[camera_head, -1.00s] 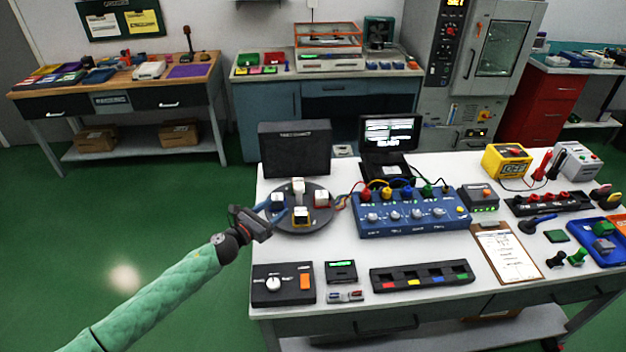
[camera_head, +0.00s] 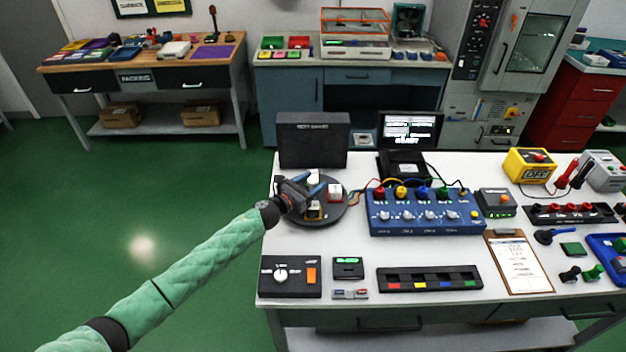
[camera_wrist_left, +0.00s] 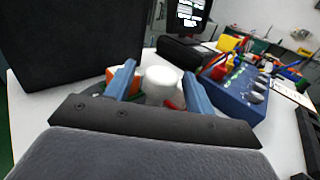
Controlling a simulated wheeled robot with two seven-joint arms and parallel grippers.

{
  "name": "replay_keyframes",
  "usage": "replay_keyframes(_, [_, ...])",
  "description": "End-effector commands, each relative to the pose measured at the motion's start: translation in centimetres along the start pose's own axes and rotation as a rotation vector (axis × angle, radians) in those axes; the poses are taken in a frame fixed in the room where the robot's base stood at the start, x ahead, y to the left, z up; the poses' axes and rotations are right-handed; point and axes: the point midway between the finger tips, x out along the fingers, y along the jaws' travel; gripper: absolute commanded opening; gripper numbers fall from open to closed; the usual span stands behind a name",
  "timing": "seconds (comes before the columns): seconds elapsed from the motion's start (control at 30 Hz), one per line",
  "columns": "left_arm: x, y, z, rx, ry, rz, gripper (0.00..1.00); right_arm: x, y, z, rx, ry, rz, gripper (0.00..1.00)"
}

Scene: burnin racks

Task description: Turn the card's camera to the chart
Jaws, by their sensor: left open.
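A dark round plate (camera_head: 336,213) carries several small white-topped blocks, including one at its right (camera_head: 335,192) and a yellow-edged one at its front (camera_head: 314,213). I cannot tell which part is the card's camera. My left gripper (camera_head: 318,189) is over the plate's left and middle, partly hiding the blocks. In the left wrist view its two blue fingers (camera_wrist_left: 160,84) are apart, with a white rounded piece (camera_wrist_left: 162,86) between or just beyond them; contact cannot be told. A black upright box (camera_head: 313,143) with small lettering stands behind the plate; I see no clear chart face. My right gripper is out of view.
A blue box (camera_head: 425,222) with knobs and coloured cables stands right of the plate, with a lit screen (camera_head: 409,134) behind it. A black switch panel (camera_head: 290,286) and a black colour-marked strip (camera_head: 430,284) lie in front.

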Motion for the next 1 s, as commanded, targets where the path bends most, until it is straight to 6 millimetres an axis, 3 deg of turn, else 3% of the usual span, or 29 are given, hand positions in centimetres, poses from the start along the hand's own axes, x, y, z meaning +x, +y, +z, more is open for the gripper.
replay_keyframes(0.37, [0.5,-0.01,-0.03,0.001,0.0,0.0,0.55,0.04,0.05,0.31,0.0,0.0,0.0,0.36])
replay_keyframes(0.67, [0.48,0.0,-0.01,0.001,0.0,0.0,0.0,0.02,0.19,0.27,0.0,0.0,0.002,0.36])
replay_keyframes(1.0, [-0.19,0.72,-0.18,0.002,0.001,-0.008,0.0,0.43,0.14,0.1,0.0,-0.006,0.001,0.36])
